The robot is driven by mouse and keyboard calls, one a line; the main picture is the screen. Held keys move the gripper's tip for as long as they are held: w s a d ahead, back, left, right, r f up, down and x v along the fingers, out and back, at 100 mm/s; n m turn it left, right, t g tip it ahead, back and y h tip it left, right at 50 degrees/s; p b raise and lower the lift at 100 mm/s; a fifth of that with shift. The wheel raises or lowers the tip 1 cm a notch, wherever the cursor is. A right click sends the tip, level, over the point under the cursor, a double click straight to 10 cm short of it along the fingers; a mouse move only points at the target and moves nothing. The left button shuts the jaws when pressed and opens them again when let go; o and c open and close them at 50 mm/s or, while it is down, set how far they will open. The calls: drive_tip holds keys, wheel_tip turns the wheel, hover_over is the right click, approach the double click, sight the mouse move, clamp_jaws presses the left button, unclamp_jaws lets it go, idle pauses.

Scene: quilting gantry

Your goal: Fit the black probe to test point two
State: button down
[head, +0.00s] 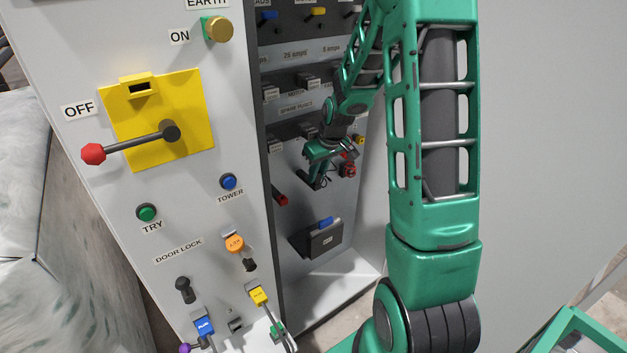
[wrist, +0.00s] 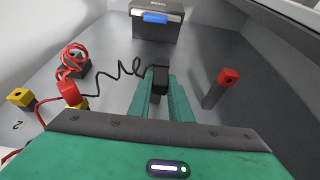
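My gripper (wrist: 160,98) holds the black probe (wrist: 160,77) between its fingertips, clear of the yellow test points in the wrist view. A coiled black lead runs left from the probe. A yellow test point (wrist: 20,97) with a "2" beside it stands at the far left, with a dark open-looking end and nothing black in it. A red probe (wrist: 69,92) sits at a second yellow point to its right, with a red lead. In the head view my gripper (head: 318,178) is inside the open cabinet and the black probe is hard to make out.
A coiled red lead (wrist: 73,57) lies around a dark fitting at left. A red-ended dark post (wrist: 222,85) stands right of my gripper. A black box with a blue handle (wrist: 157,28) is beyond it. The cabinet's side wall (wrist: 285,25) bounds the right.

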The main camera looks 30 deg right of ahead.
drive_tip(key=shift+r, duration=0.7)
drive_tip(key=shift+r, duration=0.85)
drive_tip(key=s, duration=0.8)
drive_tip(key=shift+d, duration=0.15)
idle(1.1)
